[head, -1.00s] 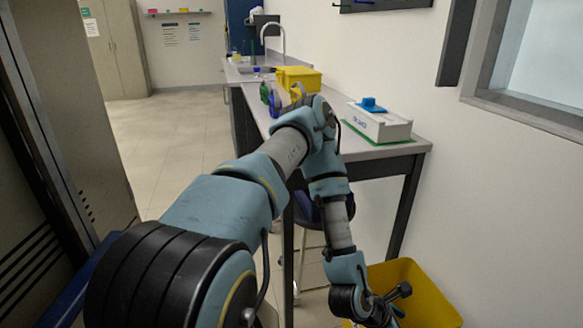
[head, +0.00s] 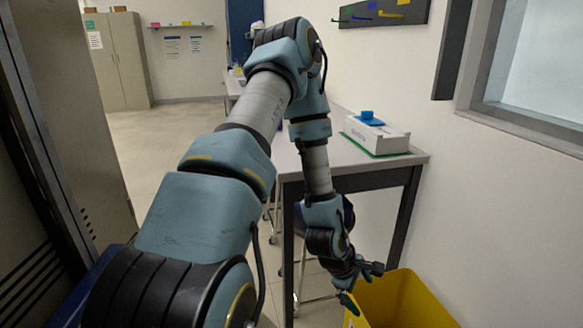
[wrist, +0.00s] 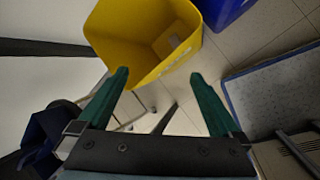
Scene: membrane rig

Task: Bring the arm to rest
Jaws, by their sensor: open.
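My arm rises from the lower left of the head view, bends at the top near the bench and hangs down on the right. My gripper (head: 352,300) is at its lower end, beside the near left rim of a yellow bin (head: 408,302). In the wrist view its two green fingers (wrist: 158,98) stand wide apart with nothing between them. The yellow bin (wrist: 150,35) shows beyond the fingertips there, open, with a pale piece inside.
A grey bench (head: 345,165) stands behind my arm, bearing a white box (head: 376,136) with a blue top. A tall cabinet (head: 60,120) is close on the left. Clear floor (head: 150,150) lies between. The wrist view shows a blue container (wrist: 222,10) beside the bin.

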